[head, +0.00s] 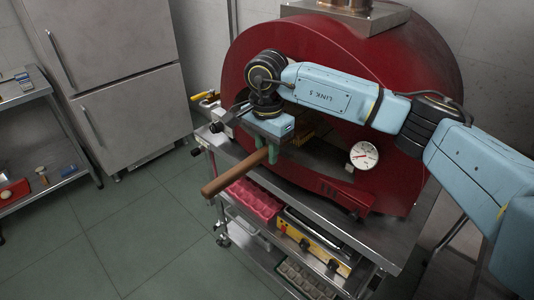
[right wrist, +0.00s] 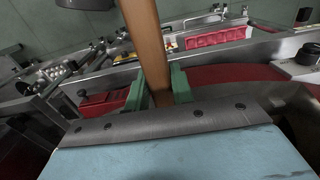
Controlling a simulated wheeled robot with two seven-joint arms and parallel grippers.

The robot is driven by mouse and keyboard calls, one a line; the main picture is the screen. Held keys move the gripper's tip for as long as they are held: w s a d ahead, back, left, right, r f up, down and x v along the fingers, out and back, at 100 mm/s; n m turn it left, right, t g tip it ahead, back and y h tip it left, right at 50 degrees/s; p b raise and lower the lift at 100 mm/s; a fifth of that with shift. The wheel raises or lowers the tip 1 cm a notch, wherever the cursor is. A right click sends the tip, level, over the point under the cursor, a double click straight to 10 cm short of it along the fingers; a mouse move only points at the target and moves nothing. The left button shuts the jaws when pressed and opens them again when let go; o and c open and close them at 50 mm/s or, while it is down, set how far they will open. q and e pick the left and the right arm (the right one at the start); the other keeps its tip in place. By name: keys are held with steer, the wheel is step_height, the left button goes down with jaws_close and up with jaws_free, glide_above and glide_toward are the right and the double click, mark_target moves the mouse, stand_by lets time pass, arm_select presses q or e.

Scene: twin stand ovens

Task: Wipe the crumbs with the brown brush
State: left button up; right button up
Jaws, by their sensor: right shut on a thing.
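My right gripper (head: 266,150) is in front of the mouth of the red oven (head: 345,65). Its green fingers are shut on the brown handle (head: 232,175), which I take to be the brown brush's. The handle slants down and left from the fingers, out over the trolley's front edge. In the right wrist view the handle (right wrist: 148,45) runs up between the two green fingers (right wrist: 158,88). The brush head is hidden behind the gripper or in the dark oven mouth. No crumbs can be made out. My left gripper is not in view.
The oven stands on a metal trolley (head: 385,240). A round gauge (head: 364,155) sits on the oven front. Below are a red crate (head: 255,203) and a yellow appliance (head: 312,248). A grey cabinet (head: 120,80) and side shelves stand left; the tiled floor between is free.

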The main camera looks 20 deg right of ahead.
steer(key=shift+r+p, duration=0.35)
steer(key=shift+r, duration=0.55)
steer(key=shift+r+p, duration=0.75)
steer(key=shift+r, duration=0.75)
